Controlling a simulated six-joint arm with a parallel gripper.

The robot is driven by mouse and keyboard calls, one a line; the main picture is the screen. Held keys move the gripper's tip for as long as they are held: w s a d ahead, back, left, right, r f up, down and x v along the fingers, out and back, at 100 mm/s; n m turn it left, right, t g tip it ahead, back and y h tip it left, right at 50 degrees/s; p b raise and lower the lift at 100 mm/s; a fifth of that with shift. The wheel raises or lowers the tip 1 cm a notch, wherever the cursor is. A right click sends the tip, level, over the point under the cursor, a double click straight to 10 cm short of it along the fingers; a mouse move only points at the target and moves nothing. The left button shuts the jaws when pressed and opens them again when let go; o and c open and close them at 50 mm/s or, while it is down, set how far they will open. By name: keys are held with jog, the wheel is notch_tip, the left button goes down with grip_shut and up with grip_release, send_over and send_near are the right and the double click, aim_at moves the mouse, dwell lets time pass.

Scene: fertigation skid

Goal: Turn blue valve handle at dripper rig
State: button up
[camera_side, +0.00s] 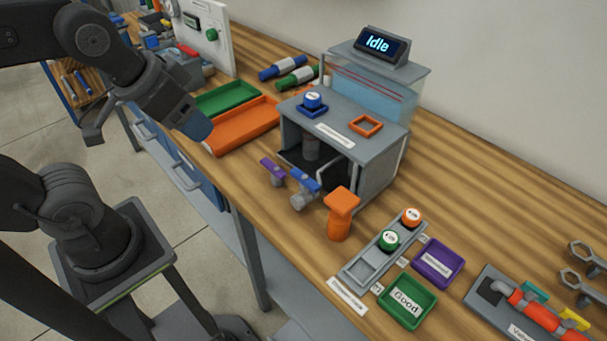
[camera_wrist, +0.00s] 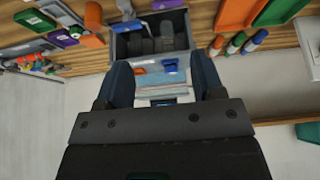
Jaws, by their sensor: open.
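The blue valve handle (camera_side: 305,180) sits on a grey valve body at the lower front of the dripper rig (camera_side: 375,170). A purple valve handle (camera_side: 272,169) is just to its left. My gripper (camera_side: 148,132) is open and empty, up and to the left of the rig in the side view, apart from the blue handle. In the wrist view my gripper (camera_wrist: 160,68) shows two dark blue fingers spread apart, with the rig (camera_wrist: 125,46) between and beyond them.
An orange post (camera_side: 340,213) stands close right of the blue handle. Orange (camera_side: 244,127) and green (camera_side: 224,97) trays lie left of the rig. A grey rack (camera_side: 372,262) and purple (camera_side: 438,263) and green (camera_side: 407,302) trays lie to the right. Wood is clear along the front edge.

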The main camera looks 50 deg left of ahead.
jog(key=shift+c, duration=0.3)
jog(key=shift+w+r, duration=0.1)
jog(key=shift+c, duration=0.8)
jog(key=w+d+m+g, duration=0.1)
jog(key=w+m, duration=0.2)
jog(key=w+d+m+g, duration=0.1)
jog(key=w+m, duration=0.1)
jog(key=m, duration=0.1)
jog(key=w+d+r+m+g, duration=0.1)
jog(key=w+d+m, duration=0.1)
jog(key=w+m, duration=0.1)
jog(key=shift+w+m, duration=0.3)
jog(key=shift+m, duration=0.1)
jog(key=shift+c, duration=0.5)
jog(key=m+g, duration=0.3)
jog(key=m, duration=0.5)
send_over(305, 178)
notch_tip(305, 178, down, 4)
jog(key=f, duration=0.1)
notch_tip(305, 178, down, 12)
jog(key=shift+f, duration=0.15)
jog(key=shift+c, duration=0.3)
grip_shut()
